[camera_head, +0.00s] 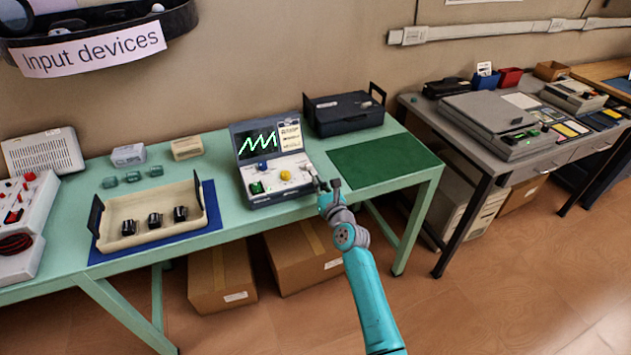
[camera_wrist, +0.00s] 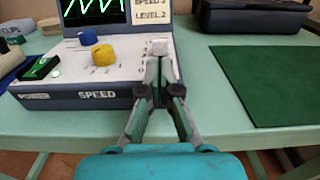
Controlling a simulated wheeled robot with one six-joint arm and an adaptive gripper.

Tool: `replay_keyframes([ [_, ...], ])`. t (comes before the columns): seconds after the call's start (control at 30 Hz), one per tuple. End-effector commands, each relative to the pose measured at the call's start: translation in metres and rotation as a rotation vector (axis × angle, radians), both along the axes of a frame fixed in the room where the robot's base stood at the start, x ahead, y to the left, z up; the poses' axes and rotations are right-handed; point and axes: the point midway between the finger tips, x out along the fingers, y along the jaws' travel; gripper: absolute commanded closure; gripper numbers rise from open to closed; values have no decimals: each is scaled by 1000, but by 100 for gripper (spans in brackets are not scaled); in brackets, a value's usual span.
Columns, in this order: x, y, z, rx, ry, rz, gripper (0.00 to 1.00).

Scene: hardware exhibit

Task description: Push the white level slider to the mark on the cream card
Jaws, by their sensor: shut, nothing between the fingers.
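The console (camera_head: 262,200) has a dark screen with a green zigzag trace, and blue and yellow knobs. The cream card (camera_head: 291,136) is beside the screen; in the wrist view the card (camera_wrist: 149,14) reads "SPEED 3" and "LEVEL 2". The white level slider (camera_wrist: 160,46) is at the right of the sloped panel, with small scale marks near it that are partly hidden. My gripper (camera_wrist: 158,66) is shut and empty, its fingertips just in front of the slider. I cannot tell whether they touch it. In the head view my gripper (camera_head: 328,184) is at the console's right front corner.
A green mat (camera_head: 368,160) lies right of the console, with a dark tray (camera_head: 345,112) behind it. At left, a cream tray (camera_head: 150,240) holds dark knobbed parts on a blue mat. A green switch (camera_wrist: 38,68) is on the panel's left side.

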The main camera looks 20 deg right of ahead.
Motion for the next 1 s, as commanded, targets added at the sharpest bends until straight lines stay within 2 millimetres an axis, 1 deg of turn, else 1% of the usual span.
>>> replay_keyframes([
  [0.53, -76, 0, -1, -1, 1, -1, 100],
  [0.7, -88, 0, 0, -1, 0, 0, 100],
  [0.87, -91, 0, 0, -1, 0, 0, 100],
  [0.93, -93, 1, -2, -8, 2, 0, 100],
  [1.0, -100, 3, -7, -39, 9, -3, 100],
])
